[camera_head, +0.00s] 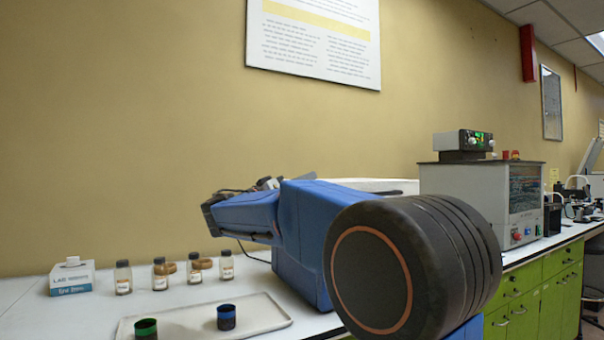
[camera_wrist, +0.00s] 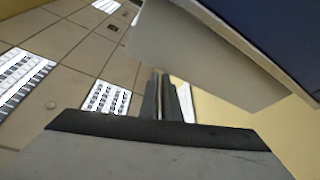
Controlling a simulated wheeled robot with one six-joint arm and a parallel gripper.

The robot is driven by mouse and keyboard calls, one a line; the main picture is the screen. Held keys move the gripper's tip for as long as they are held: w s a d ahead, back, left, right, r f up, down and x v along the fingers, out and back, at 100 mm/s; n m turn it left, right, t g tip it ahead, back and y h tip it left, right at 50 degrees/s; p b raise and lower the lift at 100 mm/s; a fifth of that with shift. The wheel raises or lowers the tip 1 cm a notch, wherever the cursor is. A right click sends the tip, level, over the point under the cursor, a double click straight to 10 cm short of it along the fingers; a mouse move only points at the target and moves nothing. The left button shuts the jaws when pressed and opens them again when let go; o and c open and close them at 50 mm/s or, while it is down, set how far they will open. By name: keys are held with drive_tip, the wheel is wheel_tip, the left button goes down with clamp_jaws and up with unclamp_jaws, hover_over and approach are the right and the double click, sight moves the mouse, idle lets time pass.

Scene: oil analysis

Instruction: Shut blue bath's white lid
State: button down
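Contact with the panel cannot be made out.
A grey instrument (camera_head: 465,200) stands on the bench at right.

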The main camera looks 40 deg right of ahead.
drive_tip(key=shift+f, duration=0.6)
wheel_tip(320, 180, up, 5)
drive_tip(key=a, duration=0.1)
drive_tip(key=w+v, duration=0.1)
drive_tip(key=v, duration=0.8)
drive_tip(key=shift+f, duration=0.25)
drive_tip(key=shift+d, duration=0.1)
